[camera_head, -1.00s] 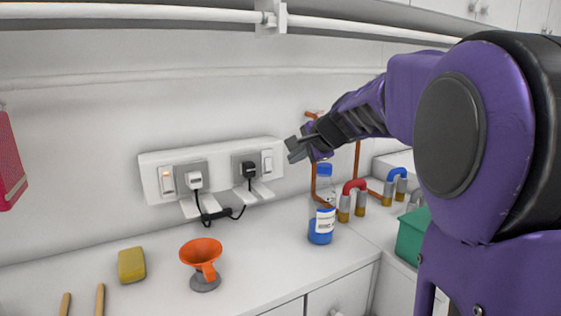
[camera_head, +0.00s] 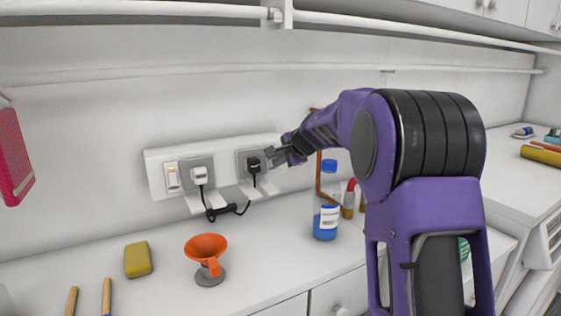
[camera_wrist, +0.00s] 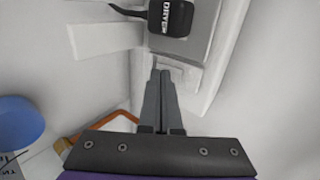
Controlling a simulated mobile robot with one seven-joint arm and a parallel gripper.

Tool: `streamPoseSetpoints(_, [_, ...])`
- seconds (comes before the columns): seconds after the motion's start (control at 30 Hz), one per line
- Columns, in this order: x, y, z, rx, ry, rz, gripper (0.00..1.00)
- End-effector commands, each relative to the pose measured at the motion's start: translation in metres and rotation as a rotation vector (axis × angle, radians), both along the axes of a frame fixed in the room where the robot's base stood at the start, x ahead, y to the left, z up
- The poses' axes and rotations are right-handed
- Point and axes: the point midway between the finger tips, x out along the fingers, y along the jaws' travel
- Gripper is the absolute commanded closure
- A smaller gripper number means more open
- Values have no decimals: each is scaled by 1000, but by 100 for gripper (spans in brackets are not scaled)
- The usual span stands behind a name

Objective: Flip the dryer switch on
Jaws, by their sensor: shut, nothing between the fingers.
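A white wall panel (camera_head: 154,176) holds two sockets with plugs and switches. The black plug (camera_head: 253,165) is on the right; in the wrist view the black plug (camera_wrist: 170,17) reads "DRYER". The dryer switch (camera_wrist: 187,76) is a pale rectangle beside it, partly covered by my fingers; its position and any light cannot be told. In the head view my gripper hides it. My gripper (camera_head: 270,157) is shut and empty, its tips (camera_wrist: 162,68) at the switch; contact is unclear.
A blue-capped bottle (camera_head: 326,205) and copper pipes (camera_head: 320,180) stand just right of and below my gripper. An orange funnel (camera_head: 206,248) and a yellow sponge (camera_head: 138,260) are on the counter (camera_head: 262,268). A rail (camera_head: 130,11) runs above.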

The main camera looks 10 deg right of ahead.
Motion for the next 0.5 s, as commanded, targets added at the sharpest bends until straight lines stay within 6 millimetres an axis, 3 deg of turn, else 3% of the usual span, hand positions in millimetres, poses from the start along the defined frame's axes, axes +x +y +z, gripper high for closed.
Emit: streamPoseSetpoints(0.5, [7,3,-7,2,2,1,100])
